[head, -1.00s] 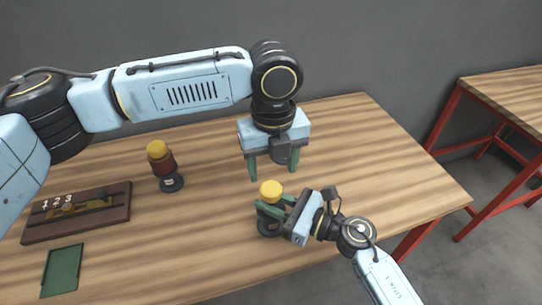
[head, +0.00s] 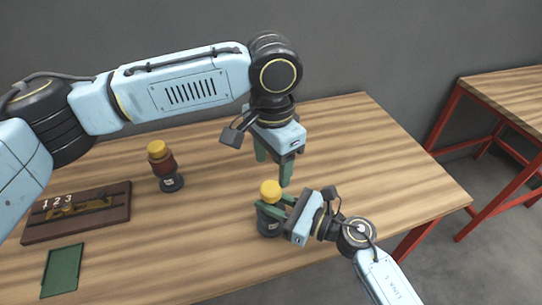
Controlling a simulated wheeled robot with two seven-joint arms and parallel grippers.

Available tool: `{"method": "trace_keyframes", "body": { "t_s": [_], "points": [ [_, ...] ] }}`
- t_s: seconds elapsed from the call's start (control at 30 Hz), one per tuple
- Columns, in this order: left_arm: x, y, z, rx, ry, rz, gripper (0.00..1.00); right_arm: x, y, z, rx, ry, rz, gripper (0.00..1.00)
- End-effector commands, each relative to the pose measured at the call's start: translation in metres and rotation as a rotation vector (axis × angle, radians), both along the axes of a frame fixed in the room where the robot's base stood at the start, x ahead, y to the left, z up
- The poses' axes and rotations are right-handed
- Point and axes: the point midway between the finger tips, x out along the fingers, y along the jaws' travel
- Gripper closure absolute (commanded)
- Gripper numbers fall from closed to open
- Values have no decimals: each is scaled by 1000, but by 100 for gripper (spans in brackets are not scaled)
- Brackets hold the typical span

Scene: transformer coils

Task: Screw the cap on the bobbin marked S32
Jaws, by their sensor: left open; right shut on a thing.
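A bobbin (head: 268,222) with a dark body stands on the table near the front middle, with a yellow cap (head: 270,190) on its top. My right gripper (head: 274,208) is shut on this bobbin from the right, its green fingers hiding part of the body. My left gripper (head: 273,171) is open and empty, pointing down just above and behind the yellow cap, apart from it. A second bobbin (head: 166,168), with a red-brown winding, dark base and yellow top, stands upright to the left. The markings on both are too small to read.
A brown wooden board (head: 105,221) numbered 1 2 3 lies at the left, with a brass-coloured piece on it. A green flat tray (head: 62,270) lies in front of it. The table's right side is clear. Another red-legged table (head: 515,95) stands at the right.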

Motion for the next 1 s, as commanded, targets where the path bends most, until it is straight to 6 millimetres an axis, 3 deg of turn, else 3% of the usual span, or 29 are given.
{"method": "trace_keyframes", "body": {
  "t_s": [0.7,1.0],
  "points": [
    [0,2,7,0,-1,1331,41,0,0,0,0,0,0,100],
    [0,2,8,1,-1,1634,41,0,0,0,0,0,0,100]
  ]
}}
